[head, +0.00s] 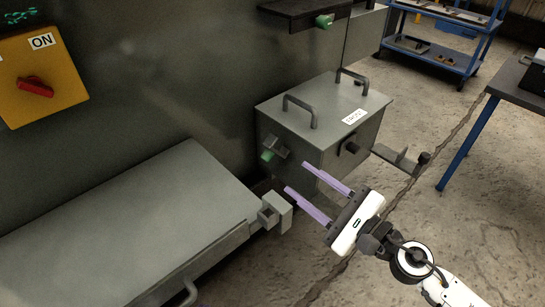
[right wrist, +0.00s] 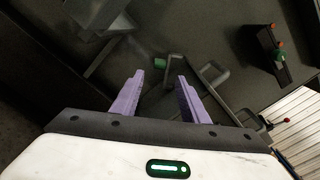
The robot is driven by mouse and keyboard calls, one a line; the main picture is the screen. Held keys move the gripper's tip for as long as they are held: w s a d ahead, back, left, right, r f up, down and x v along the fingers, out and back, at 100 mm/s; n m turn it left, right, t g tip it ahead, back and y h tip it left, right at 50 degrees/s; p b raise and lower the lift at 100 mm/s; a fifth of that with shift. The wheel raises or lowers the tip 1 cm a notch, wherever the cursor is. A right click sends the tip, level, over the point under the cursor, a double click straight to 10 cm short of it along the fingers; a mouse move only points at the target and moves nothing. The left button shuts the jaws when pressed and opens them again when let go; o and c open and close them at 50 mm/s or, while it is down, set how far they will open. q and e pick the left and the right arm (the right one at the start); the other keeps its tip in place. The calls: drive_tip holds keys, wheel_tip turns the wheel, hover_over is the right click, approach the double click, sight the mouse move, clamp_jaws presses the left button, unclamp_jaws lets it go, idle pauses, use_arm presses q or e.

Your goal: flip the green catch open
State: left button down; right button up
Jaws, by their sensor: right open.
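A small green catch (head: 267,155) sits at the end of a grey bracket on the left side of a grey lidded box (head: 345,150). A green piece (right wrist: 160,63) also shows in the right wrist view, just beyond and between the fingertips; I take it to be the same catch. My right gripper (head: 297,178) is open, with two purple fingers spread and nothing between them. In the head view its fingertips point up and left toward the catch, a short way from it and apart. How far the catch is turned is too small to tell. My left gripper is not in view.
A grey cabinet lid with a square latch bracket (head: 275,213) lies at left. A dark ledge with another green part (head: 324,20) is above. A yellow ON switch (head: 42,80) is on the wall. A bracket arm (head: 402,160) sticks out right of the box.

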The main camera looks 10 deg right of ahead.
sight(271, 157)
drive_tip(key=p+x, duration=0.1)
drive_tip(key=x, duration=0.7)
drive_tip(key=shift+w+a+r+p, duration=0.1)
drive_tip(key=shift+p, duration=0.2)
drive_tip(key=shift+x, duration=0.85)
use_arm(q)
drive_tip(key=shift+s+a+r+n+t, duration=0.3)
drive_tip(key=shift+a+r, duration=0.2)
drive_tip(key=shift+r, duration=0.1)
use_arm(e)
drive_tip(key=shift+c, duration=0.5)
